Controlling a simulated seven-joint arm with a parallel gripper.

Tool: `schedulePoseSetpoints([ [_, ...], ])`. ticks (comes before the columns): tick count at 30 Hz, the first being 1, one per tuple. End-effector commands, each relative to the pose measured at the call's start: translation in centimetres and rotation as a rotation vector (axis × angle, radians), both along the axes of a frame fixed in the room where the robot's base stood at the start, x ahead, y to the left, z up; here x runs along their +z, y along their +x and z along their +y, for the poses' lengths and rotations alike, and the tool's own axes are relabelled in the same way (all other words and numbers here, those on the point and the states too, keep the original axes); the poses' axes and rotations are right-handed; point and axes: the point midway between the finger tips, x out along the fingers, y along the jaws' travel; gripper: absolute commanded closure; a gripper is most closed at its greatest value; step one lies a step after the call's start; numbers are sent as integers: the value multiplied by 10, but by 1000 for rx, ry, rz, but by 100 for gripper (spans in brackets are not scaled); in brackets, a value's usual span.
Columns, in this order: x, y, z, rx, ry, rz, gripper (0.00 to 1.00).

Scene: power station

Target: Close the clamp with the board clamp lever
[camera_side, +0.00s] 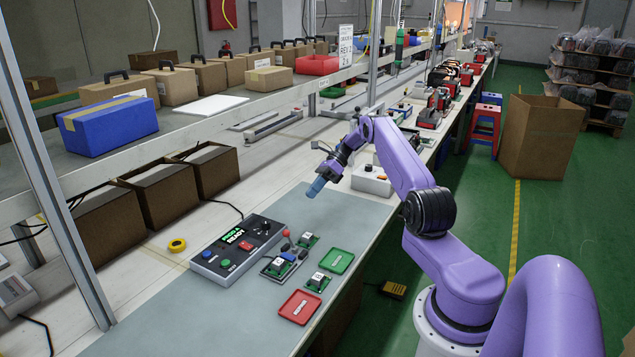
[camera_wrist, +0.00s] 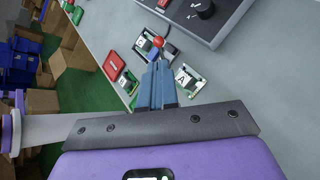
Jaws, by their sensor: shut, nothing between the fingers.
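The board clamp (camera_side: 278,268) is a small dark fixture holding a board, right of the control box on the grey mat. A red ball knob (camera_side: 287,233), which looks like the end of its lever, stands above it. In the wrist view the red knob (camera_wrist: 158,42) shows just beyond my fingertips, beside a framed board marked C (camera_wrist: 141,44). My gripper (camera_side: 317,187) is shut and empty, with its blue fingers pointing down, above and behind the clamp in the side view. It appears apart from the knob. The fingers (camera_wrist: 158,68) hide part of the clamp in the wrist view.
The control box (camera_side: 237,248) reads READY. Loose green boards (camera_side: 308,240) (camera_side: 318,282) lie right of the clamp. A green tray (camera_side: 336,261) and a red tray (camera_side: 299,307) lie near the table edge. Yellow tape (camera_side: 177,245) lies left. The mat's front left is clear.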

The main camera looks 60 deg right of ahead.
Motion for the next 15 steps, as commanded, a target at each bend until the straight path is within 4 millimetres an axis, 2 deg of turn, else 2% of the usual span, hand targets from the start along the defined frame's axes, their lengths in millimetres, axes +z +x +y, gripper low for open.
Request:
schedulePoseSetpoints([
  [6, 13, 1, -17, -1, -2, -1, 100],
  [15, 21, 2, -25, 0, -1, 1, 100],
])
